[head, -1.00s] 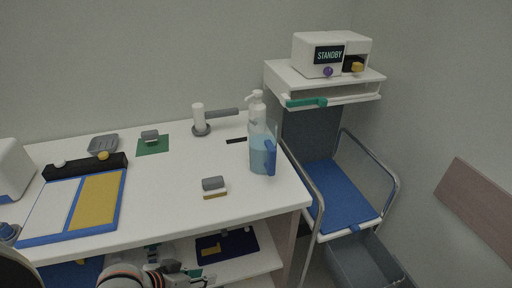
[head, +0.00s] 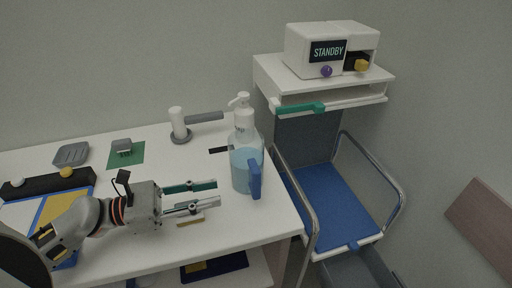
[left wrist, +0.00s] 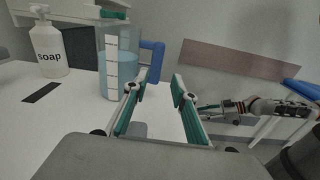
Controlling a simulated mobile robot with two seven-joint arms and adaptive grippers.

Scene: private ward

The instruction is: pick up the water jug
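The water jug (head: 240,172) is clear with light blue water and a blue handle (head: 255,180). It stands upright near the table's right edge, and in the left wrist view (left wrist: 117,75) it is just beyond the left finger, with its handle to the right. My left gripper (head: 217,194) is open and empty, left of the jug, fingers pointing toward it, apart from it. The fingers also show open in the left wrist view (left wrist: 158,88). My right gripper (left wrist: 207,107) shows small in the left wrist view; its opening is unclear.
A soap bottle (head: 244,118) stands just behind the jug. A grey block (head: 210,203) lies partly hidden under the left gripper. A grey-based holder (head: 180,136) is at the back. A blue chair (head: 335,200) and a shelf with a STANDBY device (head: 328,50) are right.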

